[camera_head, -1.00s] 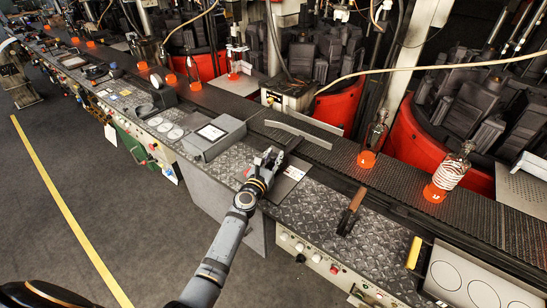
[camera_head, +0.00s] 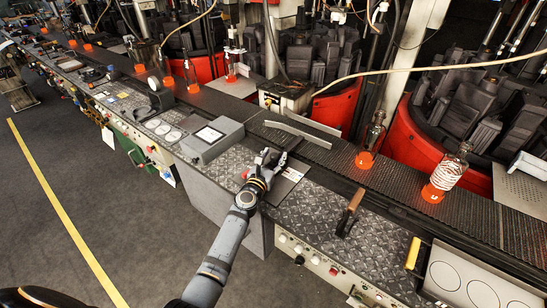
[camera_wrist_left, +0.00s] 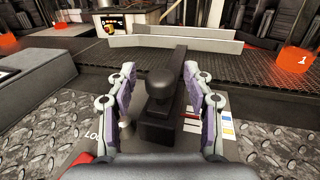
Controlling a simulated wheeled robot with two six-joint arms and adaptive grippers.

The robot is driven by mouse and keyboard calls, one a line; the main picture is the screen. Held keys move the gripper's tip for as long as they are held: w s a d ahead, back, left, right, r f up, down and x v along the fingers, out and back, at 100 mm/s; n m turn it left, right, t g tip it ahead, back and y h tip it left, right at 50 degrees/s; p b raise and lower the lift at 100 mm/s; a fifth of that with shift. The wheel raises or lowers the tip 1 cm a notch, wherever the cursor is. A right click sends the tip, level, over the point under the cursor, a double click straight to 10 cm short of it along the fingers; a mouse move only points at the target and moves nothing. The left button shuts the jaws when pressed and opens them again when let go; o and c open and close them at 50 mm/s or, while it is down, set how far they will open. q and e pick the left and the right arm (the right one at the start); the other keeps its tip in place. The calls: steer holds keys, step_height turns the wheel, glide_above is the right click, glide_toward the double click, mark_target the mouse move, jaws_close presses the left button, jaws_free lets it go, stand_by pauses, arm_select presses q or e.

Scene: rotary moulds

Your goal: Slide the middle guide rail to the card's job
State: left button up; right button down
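The middle guide rail's black knob (camera_wrist_left: 161,84) stands on a dark block in the left wrist view, with a dark bar running from it toward the conveyor. A pale metal rail (camera_wrist_left: 158,41) lies across the far end of the bar; it also shows in the head view (camera_head: 297,133). My left gripper (camera_wrist_left: 161,92) is open, one finger on each side of the knob, with visible gaps. In the head view my left gripper (camera_head: 268,158) is over the rail's plate (camera_head: 285,182) and hides the knob. Coloured marks (camera_wrist_left: 227,122) show right of the block. My right gripper is out of view.
The conveyor (camera_head: 330,165) carries glowing orange-based bottles, including a clear one (camera_head: 371,138) and a white-banded one (camera_head: 447,174). A grey box with a screen (camera_head: 212,138) stands left of my gripper.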

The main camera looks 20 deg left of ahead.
arm_select(q)
steer(key=shift+s, duration=0.1)
steer(key=s, duration=0.8)
steer(key=s+a, duration=0.1)
steer(key=s, duration=0.2)
steer(key=shift+s, duration=0.4)
